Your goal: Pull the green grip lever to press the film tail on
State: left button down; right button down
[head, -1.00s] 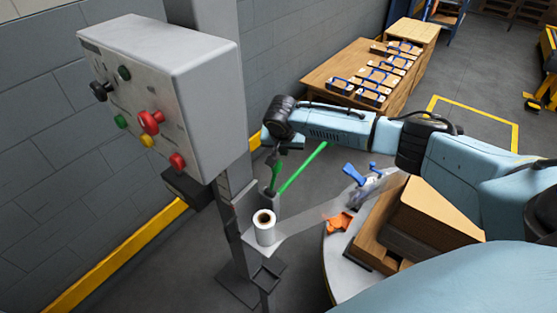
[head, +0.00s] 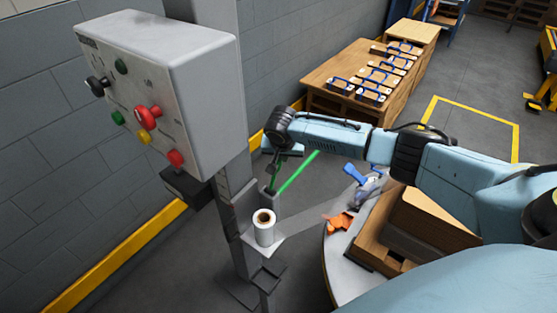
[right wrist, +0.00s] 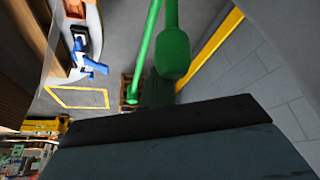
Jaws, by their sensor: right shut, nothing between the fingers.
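The green grip lever shows in the head view as a slanted green rod (head: 298,173) beside the film roll stand, with a short upright green part partly hidden behind my right gripper. In the right wrist view its thick green grip (right wrist: 174,52) hangs close in front of the camera, beside the thin rod. My right gripper (head: 277,168) is shut and empty at the upright part; whether it touches the lever I cannot tell. The white film roll (head: 265,229) stands on its post, and a clear film tail (head: 312,221) runs right toward the round table. My left gripper is not in view.
A grey control box (head: 165,95) with coloured buttons stands left of the lever. The round table (head: 338,272) carries cardboard (head: 435,218), a blue-handled tool (head: 356,176) and an orange piece (head: 341,221). A wooden table (head: 330,77) with several blue-handled items stands behind.

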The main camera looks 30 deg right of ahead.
aim_at(274, 179)
jog(key=shift+s+a+f, duration=0.2)
jog(key=shift+s+f, duration=0.1)
jog(key=shift+f, duration=0.4)
jog(key=shift+s+a+r+p, duration=0.15)
jog(key=shift+a+r+p, duration=0.05)
jog(key=shift+a+p, duration=0.3)
jog(key=shift+s+a+f+p, duration=0.1)
jog(key=shift+s+a+p, duration=0.15)
jog(key=shift+a+p, duration=0.25)
jog(key=shift+s+a+p, duration=0.25)
jog(key=shift+a+p, duration=0.1)
jog(key=shift+a, duration=0.35)
jog(key=shift+s+a+f+p, duration=0.1)
jog(key=shift+s+a+p, duration=0.15)
jog(key=shift+a+p, duration=0.25)
jog(key=shift+w, duration=0.1)
jog(key=shift+w+d+r, duration=0.1)
jog(key=shift+w+d, duration=0.2)
jog(key=shift+d, duration=0.4)
jog(key=shift+w+d, duration=0.25)
jog(key=shift+d, duration=0.4)
jog(key=d, duration=0.1)
jog(key=w+d, duration=0.1)
jog(key=d+b, duration=0.1)
jog(key=d, duration=0.1)
jog(key=shift+w+r, duration=0.2)
jog(key=shift+w, duration=0.15)
